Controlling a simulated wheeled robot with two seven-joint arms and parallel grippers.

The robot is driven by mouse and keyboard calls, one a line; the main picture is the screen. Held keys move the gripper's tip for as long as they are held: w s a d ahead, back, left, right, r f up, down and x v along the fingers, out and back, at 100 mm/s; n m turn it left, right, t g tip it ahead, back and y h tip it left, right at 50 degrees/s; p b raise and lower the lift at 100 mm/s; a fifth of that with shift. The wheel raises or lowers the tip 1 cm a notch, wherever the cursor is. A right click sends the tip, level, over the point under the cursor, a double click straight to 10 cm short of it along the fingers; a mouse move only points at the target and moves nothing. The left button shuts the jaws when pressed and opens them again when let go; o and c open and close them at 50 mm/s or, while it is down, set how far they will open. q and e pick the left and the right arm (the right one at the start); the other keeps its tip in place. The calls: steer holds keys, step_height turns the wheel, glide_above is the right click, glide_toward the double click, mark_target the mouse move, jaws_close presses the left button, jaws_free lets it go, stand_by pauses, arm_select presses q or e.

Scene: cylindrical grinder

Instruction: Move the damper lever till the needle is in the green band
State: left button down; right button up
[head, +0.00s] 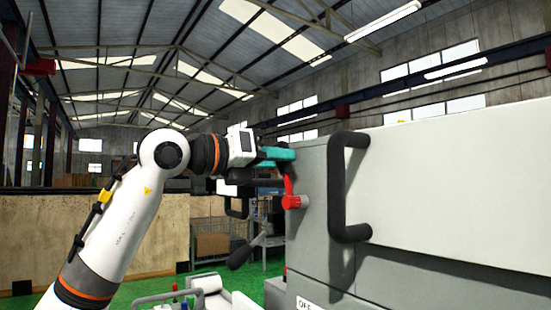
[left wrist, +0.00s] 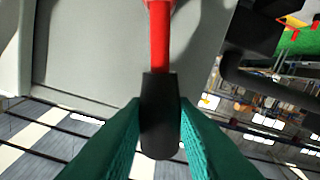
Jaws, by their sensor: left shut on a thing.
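The damper lever has a red arm (head: 289,187) that rises from a red hub (head: 296,202) on the side of the grey machine. In the left wrist view the lever's red shaft (left wrist: 160,38) leads to a black grip (left wrist: 158,115). My left gripper (head: 279,155), with teal fingers, is at the lever's top end. In the left wrist view its fingers (left wrist: 158,118) are shut on the black grip, one on each side. The gauge, its needle and the green band are not visible in either view. My right gripper is not in view.
The grey machine cabinet (head: 308,240) fills the right side, with a large black handle (head: 340,190) standing out from its light panel (head: 460,190). A shelf cart (head: 270,215) stands behind on the green floor. A wood-coloured low wall (head: 90,240) is at the left.

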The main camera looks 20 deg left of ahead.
arm_select(q)
steer(key=m, duration=0.1)
steer(key=s+d+m, duration=0.1)
steer(key=shift+d+r+m, duration=0.2)
steer(key=shift+m, duration=0.1)
steer(key=shift+s, duration=0.1)
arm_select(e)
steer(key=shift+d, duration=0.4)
arm_select(q)
steer(key=c, duration=1.2)
jaws_free()
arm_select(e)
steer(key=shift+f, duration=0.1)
arm_select(q)
steer(key=shift+s+a+f, duration=0.1)
steer(key=shift+s+a, duration=0.05)
steer(key=shift+s, duration=0.1)
steer(key=b+v, duration=0.4)
steer(key=v, duration=0.7)
steer(key=shift+s+a, duration=0.15)
steer(key=shift+a, duration=0.05)
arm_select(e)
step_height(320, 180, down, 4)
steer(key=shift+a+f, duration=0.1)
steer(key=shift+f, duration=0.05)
